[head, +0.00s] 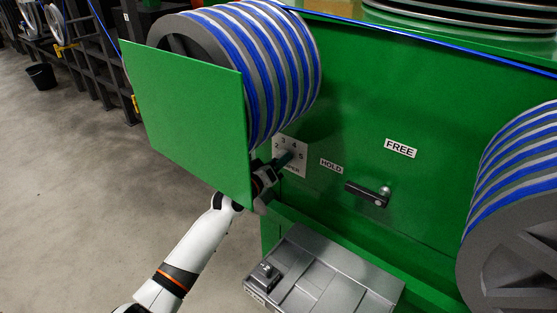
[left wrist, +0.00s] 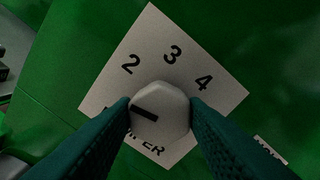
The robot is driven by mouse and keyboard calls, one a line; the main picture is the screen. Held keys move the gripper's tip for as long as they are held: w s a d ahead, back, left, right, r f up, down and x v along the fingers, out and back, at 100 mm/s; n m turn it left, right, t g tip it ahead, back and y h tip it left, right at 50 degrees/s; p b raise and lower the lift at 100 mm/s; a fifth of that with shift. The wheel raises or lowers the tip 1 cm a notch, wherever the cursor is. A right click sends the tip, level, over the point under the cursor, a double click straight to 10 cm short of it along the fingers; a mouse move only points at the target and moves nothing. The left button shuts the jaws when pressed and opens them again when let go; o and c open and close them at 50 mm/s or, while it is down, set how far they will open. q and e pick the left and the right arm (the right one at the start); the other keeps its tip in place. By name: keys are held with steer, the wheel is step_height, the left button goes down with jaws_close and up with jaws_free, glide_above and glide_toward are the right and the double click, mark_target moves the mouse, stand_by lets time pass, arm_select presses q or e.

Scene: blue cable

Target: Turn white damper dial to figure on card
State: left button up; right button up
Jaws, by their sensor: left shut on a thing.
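The white damper dial (left wrist: 165,100) is in the left wrist view, an eight-sided knob with a black pointer mark. It sits on a white scale plate (left wrist: 152,40) whose figures 2, 3 and 4 show; fingers hide other parts. The mark points left, below the 2, towards the part behind the left finger. My left gripper (left wrist: 160,117) is shut on the dial, one finger on each side. In the head view, the left gripper (head: 287,159) reaches the scale plate (head: 301,147) on the green machine, largely covering the dial. I cannot identify a separate figure card. My right gripper is not in view.
A green panel (head: 190,120) stands close above my left forearm. A black lever (head: 367,193) sits between HOLD and FREE labels. A grey metal box (head: 325,275) lies below.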

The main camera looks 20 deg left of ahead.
arm_select(q)
steer(key=shift+n, duration=0.4)
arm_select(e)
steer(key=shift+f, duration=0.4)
arm_select(q)
steer(key=o, duration=1)
steer(key=shift+a, duration=0.1)
steer(key=shift+p+v, duration=0.95)
steer(key=shift+v, duration=5.1)
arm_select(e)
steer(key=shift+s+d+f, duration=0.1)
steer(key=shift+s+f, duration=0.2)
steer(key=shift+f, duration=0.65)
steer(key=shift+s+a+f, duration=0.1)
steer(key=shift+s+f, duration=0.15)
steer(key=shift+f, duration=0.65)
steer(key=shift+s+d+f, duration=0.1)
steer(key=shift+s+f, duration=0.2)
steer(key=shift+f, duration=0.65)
